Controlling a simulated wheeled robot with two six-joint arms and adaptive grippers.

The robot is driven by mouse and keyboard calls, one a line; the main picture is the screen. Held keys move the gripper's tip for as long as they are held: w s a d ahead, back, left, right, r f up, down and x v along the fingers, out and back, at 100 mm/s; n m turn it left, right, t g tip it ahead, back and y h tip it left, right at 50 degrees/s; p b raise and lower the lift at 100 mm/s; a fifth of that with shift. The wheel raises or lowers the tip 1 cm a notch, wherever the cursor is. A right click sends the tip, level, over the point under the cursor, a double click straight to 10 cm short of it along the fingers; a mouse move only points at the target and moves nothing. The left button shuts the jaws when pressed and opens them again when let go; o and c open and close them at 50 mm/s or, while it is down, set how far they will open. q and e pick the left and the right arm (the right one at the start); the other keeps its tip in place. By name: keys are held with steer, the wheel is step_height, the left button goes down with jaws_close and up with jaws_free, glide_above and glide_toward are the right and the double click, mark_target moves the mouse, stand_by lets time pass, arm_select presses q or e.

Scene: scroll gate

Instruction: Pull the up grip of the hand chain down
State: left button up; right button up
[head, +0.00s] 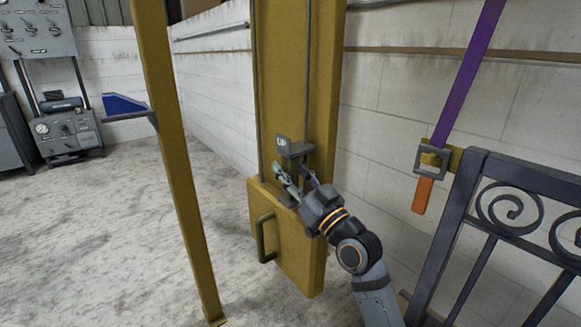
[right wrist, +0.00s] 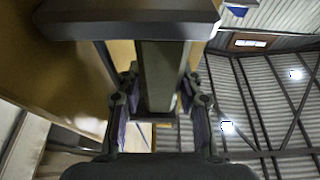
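The up grip (head: 296,150) is a dark bar with a flat plate on top, beside a small plate marked "UP" (head: 282,141). It hangs in front of the yellow post, just above the yellow box. My right gripper (head: 298,180) is at the grip, with its fingers apart. In the right wrist view the grip's upright bar (right wrist: 160,75) stands between the two fingers of my right gripper (right wrist: 161,108). The fingers look open on either side of it; whether the tips touch it is hard to tell. My left gripper is not in view.
The yellow box (head: 290,240) has a green handle (head: 265,238). A yellow post (head: 180,160) stands at left. A purple strap (head: 467,75) with an orange end (head: 422,195) hangs at right, beside a dark metal gate (head: 510,230).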

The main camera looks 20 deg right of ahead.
steer(key=shift+o, duration=1.1)
steer(key=shift+r, duration=0.15)
steer(key=shift+s+r, duration=0.1)
steer(key=shift+r, duration=0.25)
step_height(320, 180, up, 10)
steer(key=shift+f, duration=0.1)
